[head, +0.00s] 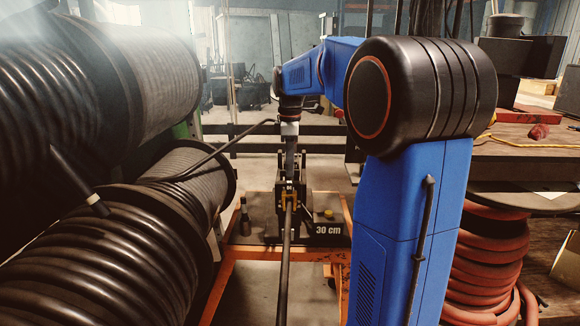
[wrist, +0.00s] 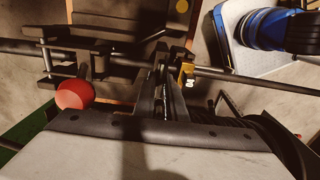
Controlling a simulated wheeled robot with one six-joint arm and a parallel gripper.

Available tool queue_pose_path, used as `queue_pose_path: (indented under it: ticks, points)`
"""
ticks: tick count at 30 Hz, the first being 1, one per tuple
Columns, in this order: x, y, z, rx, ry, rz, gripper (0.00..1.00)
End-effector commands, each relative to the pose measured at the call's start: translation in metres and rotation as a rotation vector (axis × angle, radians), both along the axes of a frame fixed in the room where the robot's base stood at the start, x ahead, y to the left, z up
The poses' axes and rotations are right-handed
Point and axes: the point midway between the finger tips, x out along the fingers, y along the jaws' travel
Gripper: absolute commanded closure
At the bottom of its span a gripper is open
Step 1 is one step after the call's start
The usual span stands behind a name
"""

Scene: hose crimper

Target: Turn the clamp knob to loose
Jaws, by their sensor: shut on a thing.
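The crimper (head: 273,222) stands on an orange-framed bench with a black hose (head: 285,270) running through it towards me. My gripper (head: 290,178) points down onto it from above. In the wrist view, the two dark fingers of my gripper (wrist: 163,62) reach down close together beside a yellow clamp piece (wrist: 187,73), which also shows in the head view (head: 290,199). The fingers are shut on a part at the clamp, which I take to be the clamp knob. The fingers hide it, so its turn position cannot be told.
A red round knob (wrist: 75,94) is left of the fingers in the wrist view. Large hose reels (head: 110,260) fill the left. A cluttered workbench (head: 530,140) stands right.

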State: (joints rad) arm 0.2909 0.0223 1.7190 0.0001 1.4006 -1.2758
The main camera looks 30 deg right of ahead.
Motion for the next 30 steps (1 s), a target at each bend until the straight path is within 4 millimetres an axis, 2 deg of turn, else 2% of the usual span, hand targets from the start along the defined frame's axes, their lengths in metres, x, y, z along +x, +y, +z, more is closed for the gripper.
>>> queue_pose_path:
  ticks: [12,13,15,25,30]
  points:
    - [0.001,0.000,0.001,-0.001,-0.004,0.008,1.00]
    - [0.001,0.000,0.001,-0.001,-0.004,0.008,0.87]
    - [0.001,0.000,0.001,-0.001,-0.003,0.007,0.70]
    - [0.000,0.000,0.002,-0.001,-0.002,0.007,0.70]
    - [0.001,0.000,0.017,-0.001,-0.003,0.007,0.70]
